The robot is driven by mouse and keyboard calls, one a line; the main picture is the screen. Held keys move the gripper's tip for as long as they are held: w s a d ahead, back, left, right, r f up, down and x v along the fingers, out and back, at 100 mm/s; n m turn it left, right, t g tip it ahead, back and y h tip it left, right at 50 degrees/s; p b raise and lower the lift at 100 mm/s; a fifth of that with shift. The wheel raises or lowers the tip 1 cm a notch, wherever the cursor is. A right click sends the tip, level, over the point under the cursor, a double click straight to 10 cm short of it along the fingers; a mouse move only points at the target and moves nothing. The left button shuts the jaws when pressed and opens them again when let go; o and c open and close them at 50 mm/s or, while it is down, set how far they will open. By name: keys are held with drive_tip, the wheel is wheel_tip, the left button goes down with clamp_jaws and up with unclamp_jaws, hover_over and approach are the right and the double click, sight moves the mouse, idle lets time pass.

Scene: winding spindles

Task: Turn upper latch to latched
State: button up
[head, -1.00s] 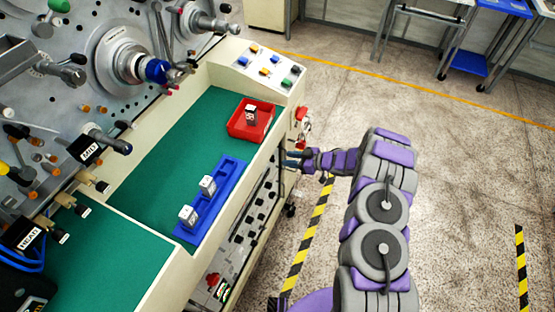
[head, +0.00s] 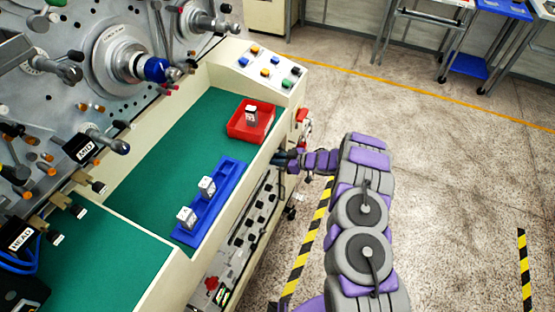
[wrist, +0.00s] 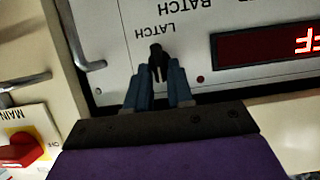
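In the wrist view a small black latch knob (wrist: 158,58) stands on a pale panel beside the upside-down word LATCH. My gripper (wrist: 160,80) has its two blue fingers on either side of this knob, very close to it. I cannot tell whether they press on it. In the head view my gripper (head: 284,157) is at the front face of the bench, below the red tray. There the knob is too small or hidden to make out. The latch's state cannot be read.
The wrist view shows a red digital display (wrist: 262,47), a metal handle (wrist: 88,50) and a red main switch (wrist: 22,150). On the green bench top (head: 160,130) are a red tray (head: 237,131) and a blue rack (head: 190,238). Open floor lies to the right.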

clamp_jaws()
drive_tip(key=shift+r+p, duration=0.1)
drive_tip(key=shift+p, duration=0.3)
drive_tip(key=shift+s+a+f+n+t+y+p, duration=0.1)
drive_tip(key=shift+s+f+n+t+p, duration=0.3)
drive_tip(key=shift+n+t+p, duration=1.45)
drive_tip(key=shift+s+a+f+n+t+y+p, duration=0.15)
drive_tip(key=shift+s+f+n+t+p, duration=0.3)
drive_tip(key=shift+n+p, duration=1.5)
drive_tip(key=shift+s+a+f+n+t+y+p, duration=0.15)
drive_tip(key=shift+f+n+t+p, duration=0.25)
drive_tip(key=shift+n+t+p, duration=1.65)
drive_tip(key=shift+s+n+g+b, duration=0.1)
drive_tip(key=shift+n+g+b, duration=0.55)
drive_tip(key=shift+n+b, duration=0.45)
